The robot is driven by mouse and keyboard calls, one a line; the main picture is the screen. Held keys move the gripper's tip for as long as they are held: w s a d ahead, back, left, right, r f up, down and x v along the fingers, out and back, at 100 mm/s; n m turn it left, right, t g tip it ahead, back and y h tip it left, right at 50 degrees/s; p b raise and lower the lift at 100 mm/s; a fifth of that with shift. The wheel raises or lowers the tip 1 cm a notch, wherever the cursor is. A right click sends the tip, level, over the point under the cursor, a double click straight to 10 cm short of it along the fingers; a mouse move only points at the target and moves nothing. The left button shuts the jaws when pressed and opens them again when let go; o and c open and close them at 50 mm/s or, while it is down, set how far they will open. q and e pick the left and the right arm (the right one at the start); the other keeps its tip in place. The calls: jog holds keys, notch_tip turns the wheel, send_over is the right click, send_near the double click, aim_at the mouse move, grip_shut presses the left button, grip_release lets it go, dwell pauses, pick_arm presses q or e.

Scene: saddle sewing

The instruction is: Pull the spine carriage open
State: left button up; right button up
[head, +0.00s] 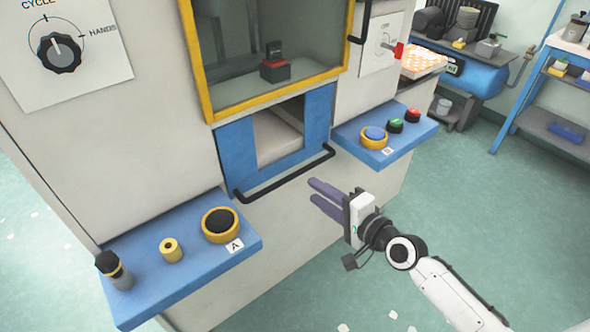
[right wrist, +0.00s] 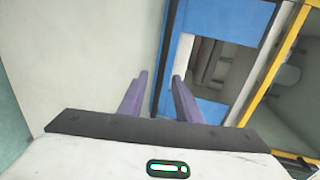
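The spine carriage (head: 237,158) is a blue-framed opening low in the machine, with a pale block (head: 278,138) inside. Its black bar handle (head: 285,177) runs across the front. My right gripper (head: 313,190) has two purple fingers spread apart with nothing between them. It is in front of and below the handle's right part, and looks apart from it. In the right wrist view, the fingertips (right wrist: 159,76) point toward the blue frame (right wrist: 225,10), and a dark bar (right wrist: 168,55) shows beyond the gap between them. My left gripper is not in view.
A blue shelf with a black button (head: 220,222) marked A juts out at left. Another blue shelf (head: 400,140) with blue, green and red buttons juts out at right. A yellow-framed window (head: 280,95) is above the carriage. The floor in front is mostly clear.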

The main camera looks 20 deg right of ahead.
aim_at(296, 176)
jog(key=x, duration=0.3)
jog(key=b+x, duration=0.1)
jog(key=x, duration=0.6)
jog(key=shift+w+r, duration=0.2)
jog(key=shift+r, duration=0.05)
grip_shut()
